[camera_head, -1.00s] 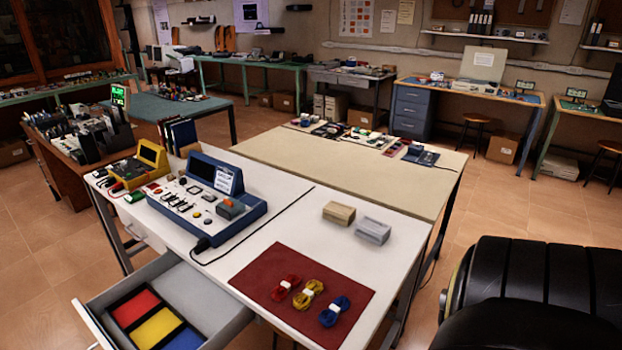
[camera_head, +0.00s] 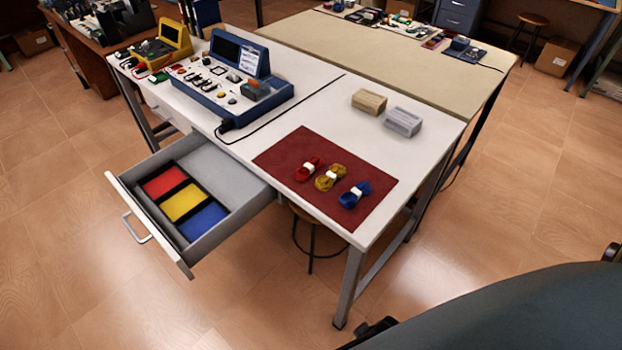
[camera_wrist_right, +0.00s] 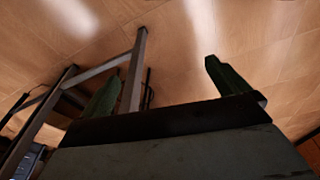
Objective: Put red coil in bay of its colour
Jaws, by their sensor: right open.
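The red coil (camera_head: 308,170) lies on the left of a dark red mat (camera_head: 281,153) on the white table, with a pale band around it. The yellow coil (camera_head: 329,178) and the blue coil (camera_head: 355,194) lie beside it to the right. The open drawer (camera_head: 236,172) below the table's front holds a black tray with a red bay (camera_head: 165,182), a yellow bay (camera_head: 186,202) and a blue bay (camera_head: 204,221). My right gripper (camera_wrist_right: 163,82) shows in the right wrist view, open and empty, with floor and table legs beyond it. My left gripper is out of view.
A blue instrument case (camera_head: 238,85) and a yellow meter (camera_head: 163,48) stand at the table's back left. Two small blocks, tan (camera_head: 369,101) and grey (camera_head: 403,121), sit behind the mat. A stool (camera_head: 313,235) stands under the table. Floor in front is clear.

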